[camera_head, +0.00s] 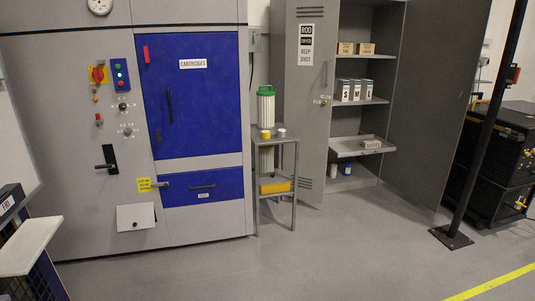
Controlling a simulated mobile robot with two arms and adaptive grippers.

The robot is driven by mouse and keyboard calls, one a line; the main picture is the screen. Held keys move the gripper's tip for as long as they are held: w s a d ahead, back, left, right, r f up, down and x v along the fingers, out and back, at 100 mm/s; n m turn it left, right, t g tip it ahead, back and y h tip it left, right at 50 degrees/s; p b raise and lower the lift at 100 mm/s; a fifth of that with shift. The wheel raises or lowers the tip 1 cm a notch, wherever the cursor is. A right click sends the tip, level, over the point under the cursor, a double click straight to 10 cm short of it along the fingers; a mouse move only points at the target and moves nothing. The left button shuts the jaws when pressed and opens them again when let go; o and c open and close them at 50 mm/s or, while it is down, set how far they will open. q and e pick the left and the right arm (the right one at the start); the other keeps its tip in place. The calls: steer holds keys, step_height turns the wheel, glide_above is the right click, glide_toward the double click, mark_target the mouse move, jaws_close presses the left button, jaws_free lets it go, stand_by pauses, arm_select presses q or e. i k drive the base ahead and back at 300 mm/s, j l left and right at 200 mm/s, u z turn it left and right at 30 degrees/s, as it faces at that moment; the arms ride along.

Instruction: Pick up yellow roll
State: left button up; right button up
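The yellow roll (265,134) is small and stands on the top of a narrow grey metal side table (289,139), near its front left. A white roll (281,132) sits just to its right on the same top. A tall pale cylinder with a green cap (265,108) stands behind the yellow roll. Neither of my grippers is in view, and nothing is seen touching the yellow roll.
A large grey machine with a blue door (205,110) stands left of the table. An open grey locker (302,165) stands to the right, its shelf tray (345,150) sticking out. A dark post (478,160) is at far right. The grey floor (290,270) in front is clear.

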mark_target(265, 135)
steer(key=i+z, duration=0.15)
steer(key=i, duration=1.8)
